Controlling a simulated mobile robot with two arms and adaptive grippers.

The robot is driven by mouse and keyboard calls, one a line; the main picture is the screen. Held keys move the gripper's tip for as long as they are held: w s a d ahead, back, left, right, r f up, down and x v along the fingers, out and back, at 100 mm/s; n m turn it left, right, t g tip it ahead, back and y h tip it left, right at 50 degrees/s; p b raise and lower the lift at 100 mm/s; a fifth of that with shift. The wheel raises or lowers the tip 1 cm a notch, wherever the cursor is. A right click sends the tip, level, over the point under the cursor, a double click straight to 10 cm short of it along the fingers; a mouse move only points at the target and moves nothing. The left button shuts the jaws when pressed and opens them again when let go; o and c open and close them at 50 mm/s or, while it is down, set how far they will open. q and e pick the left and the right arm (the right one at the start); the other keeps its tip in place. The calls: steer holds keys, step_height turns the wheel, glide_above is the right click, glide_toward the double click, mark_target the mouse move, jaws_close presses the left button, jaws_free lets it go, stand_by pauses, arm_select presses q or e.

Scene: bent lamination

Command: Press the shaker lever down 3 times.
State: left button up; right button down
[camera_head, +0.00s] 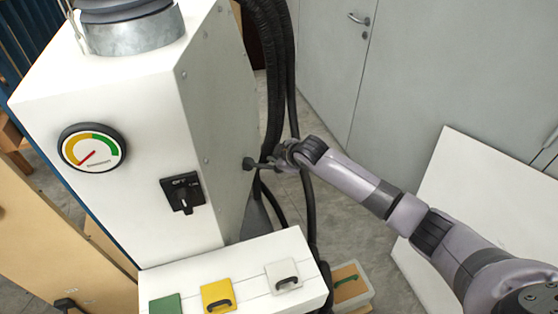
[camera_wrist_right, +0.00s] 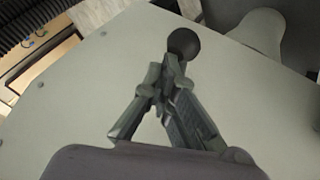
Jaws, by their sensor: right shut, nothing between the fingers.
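The white machine cabinet (camera_head: 120,130) stands left of centre. The shaker lever's round black knob (camera_head: 249,163) is at the cabinet's right side; it also shows in the right wrist view (camera_wrist_right: 183,43). Most of the lever's rod is hidden. My right gripper (camera_head: 264,164) reaches in from the right beside the knob. In the right wrist view its fingers (camera_wrist_right: 171,66) are shut and empty, their tips just below the knob in the picture. I cannot tell whether they touch it. My left gripper is not in view.
A round gauge (camera_head: 92,148) and a black rotary switch (camera_head: 183,193) are on the cabinet's front. A white box (camera_head: 250,262) with green, yellow and white handled flaps stands below. Thick black hoses (camera_head: 275,80) hang behind the lever. A white panel (camera_head: 480,190) is at right.

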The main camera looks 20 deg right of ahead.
steer(key=shift+r+p, duration=0.4)
steer(key=shift+r, duration=0.3)
step_height(320, 180, up, 5)
steer(key=p, duration=0.5)
stand_by(1.6)
